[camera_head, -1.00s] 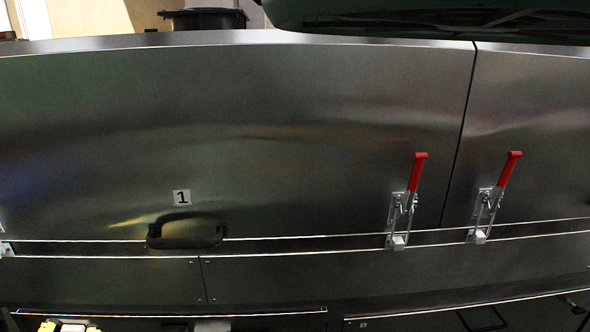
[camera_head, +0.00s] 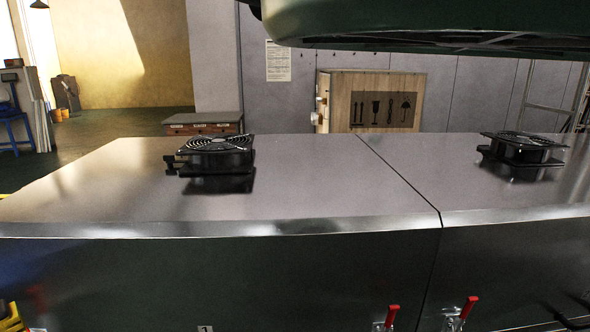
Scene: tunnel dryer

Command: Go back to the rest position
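The tunnel dryer (camera_head: 320,190) fills the lower part of the head view, with its steel top and the upper part of its front panels showing. A red-handled toggle clamp (camera_head: 391,317) stands upright at the bottom edge, and a second red-handled clamp (camera_head: 468,307) is beside it across the panel seam. The panel label "1" (camera_head: 205,328) is cut by the bottom edge. My gripper is not in view.
A black fan (camera_head: 215,150) sits on the left lid and another fan (camera_head: 522,147) on the right lid. Behind the dryer are a wooden crate (camera_head: 374,100) and a grey wall (camera_head: 450,90). Open floor (camera_head: 120,120) shows at the back left. A dark green shape hangs across the top right.

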